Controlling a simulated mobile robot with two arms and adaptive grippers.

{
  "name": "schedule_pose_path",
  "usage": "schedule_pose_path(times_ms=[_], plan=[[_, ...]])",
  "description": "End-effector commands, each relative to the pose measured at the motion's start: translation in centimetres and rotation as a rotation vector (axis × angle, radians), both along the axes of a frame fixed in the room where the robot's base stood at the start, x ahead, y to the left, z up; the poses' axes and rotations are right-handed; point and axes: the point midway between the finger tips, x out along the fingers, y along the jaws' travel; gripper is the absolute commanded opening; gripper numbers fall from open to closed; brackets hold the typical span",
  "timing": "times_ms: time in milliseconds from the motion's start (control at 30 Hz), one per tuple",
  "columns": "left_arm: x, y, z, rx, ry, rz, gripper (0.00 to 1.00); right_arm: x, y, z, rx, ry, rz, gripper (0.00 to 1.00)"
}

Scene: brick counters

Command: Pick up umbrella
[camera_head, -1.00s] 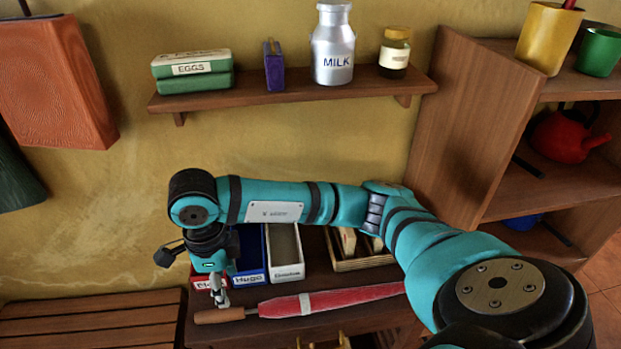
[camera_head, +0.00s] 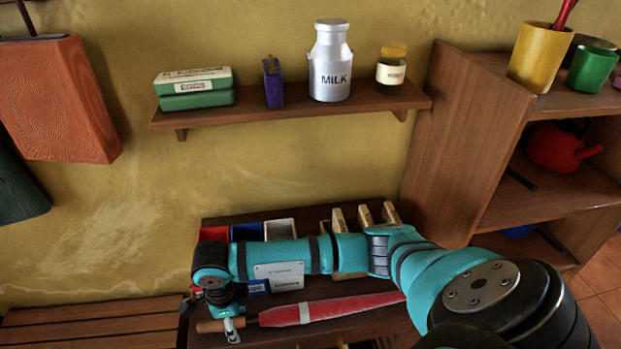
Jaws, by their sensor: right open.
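The red umbrella (camera_head: 335,308) lies on the front part of the low wooden counter, with a pale band around it and a brown wooden handle (camera_head: 210,326) at its left end. My right gripper (camera_head: 233,331) points down at the handle end, where the handle meets the red cloth. Its jaws are open, and the handle passes at or just behind the fingers; I cannot tell whether they touch it. My right arm reaches in from the lower right and covers part of the counter behind the umbrella. My left gripper is not in view.
Red, blue and white bins (camera_head: 280,230) and a wooden crate (camera_head: 345,265) stand behind my arm. A wall shelf above holds egg cartons (camera_head: 195,90), a milk can (camera_head: 330,62) and a jar (camera_head: 391,66). A wooden shelf unit (camera_head: 455,140) rises at the right. A slatted bench (camera_head: 95,322) is at the left.

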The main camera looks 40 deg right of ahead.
Motion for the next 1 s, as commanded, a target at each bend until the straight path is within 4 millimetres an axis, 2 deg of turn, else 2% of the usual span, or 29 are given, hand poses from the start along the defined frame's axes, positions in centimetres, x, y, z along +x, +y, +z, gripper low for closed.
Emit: schedule_pose_path(times_ms=[133, 533, 1000], plan=[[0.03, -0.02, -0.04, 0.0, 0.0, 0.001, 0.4, 0.01, 0.0, 0.0, 0.0, 0.0, 0.0, 0.53], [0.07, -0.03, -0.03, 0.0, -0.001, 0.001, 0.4, 0.02, 0.0, 0.05, -0.001, -0.001, 0.0, 0.0], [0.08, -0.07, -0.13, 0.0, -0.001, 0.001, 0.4, 0.08, -0.03, 0.28, -0.001, -0.002, 0.0, 0.0]])
